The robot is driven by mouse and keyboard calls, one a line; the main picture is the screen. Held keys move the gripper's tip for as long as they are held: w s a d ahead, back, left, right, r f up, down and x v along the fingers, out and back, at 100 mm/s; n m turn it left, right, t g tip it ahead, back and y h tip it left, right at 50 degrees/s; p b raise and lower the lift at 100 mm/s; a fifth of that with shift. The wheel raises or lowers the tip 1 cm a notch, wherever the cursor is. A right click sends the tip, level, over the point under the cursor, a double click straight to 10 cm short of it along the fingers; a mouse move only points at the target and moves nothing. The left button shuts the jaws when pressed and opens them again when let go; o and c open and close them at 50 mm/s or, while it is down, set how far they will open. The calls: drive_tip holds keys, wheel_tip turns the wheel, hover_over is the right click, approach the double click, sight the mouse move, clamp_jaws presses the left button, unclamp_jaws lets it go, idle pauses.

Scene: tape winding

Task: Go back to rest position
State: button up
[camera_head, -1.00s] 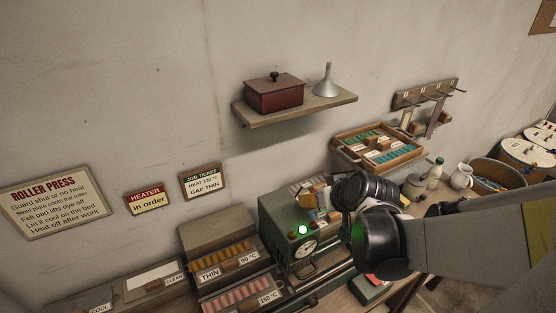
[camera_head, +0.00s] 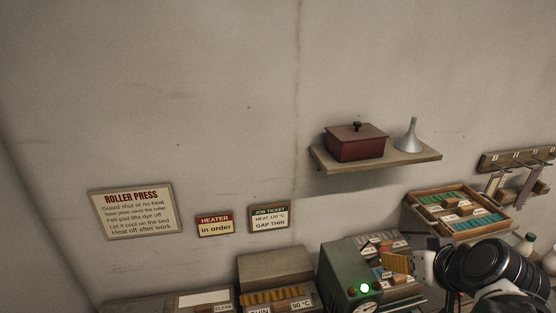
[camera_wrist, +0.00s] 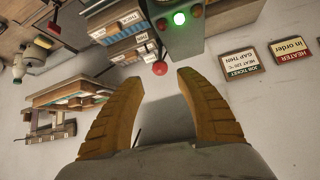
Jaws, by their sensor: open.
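My gripper (camera_wrist: 160,115) is open and empty in the wrist view, its two ribbed orange fingers spread apart. In the head view one orange finger of my gripper (camera_head: 397,262) shows at the lower right, in front of the green press box (camera_head: 345,265) and the racks beside it. The box has a lit green lamp (camera_head: 365,288), which also shows in the wrist view (camera_wrist: 179,18). A red knob (camera_wrist: 160,68) appears beyond the fingertips in the wrist view, with no contact visible.
A wall shelf (camera_head: 428,155) holds a dark red lidded box (camera_head: 356,143) and a metal funnel (camera_head: 410,137). A wooden tray (camera_head: 420,207) of coloured pieces and a peg rack (camera_head: 520,158) are at right. Signs hang on the left wall. The wall above is bare.

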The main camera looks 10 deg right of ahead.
drive_tip(key=s+a+n+g+y, duration=0.1)
drive_tip(key=s+a+n+g, duration=0.1)
drive_tip(key=a, duration=1.3)
wheel_tip(320, 180, down, 16)
drive_tip(key=b, duration=1.4)
drive_tip(key=shift+s+r+b, duration=0.15)
drive_tip(key=shift+r+b, duration=0.1)
drive_tip(key=shift+b, duration=0.15)
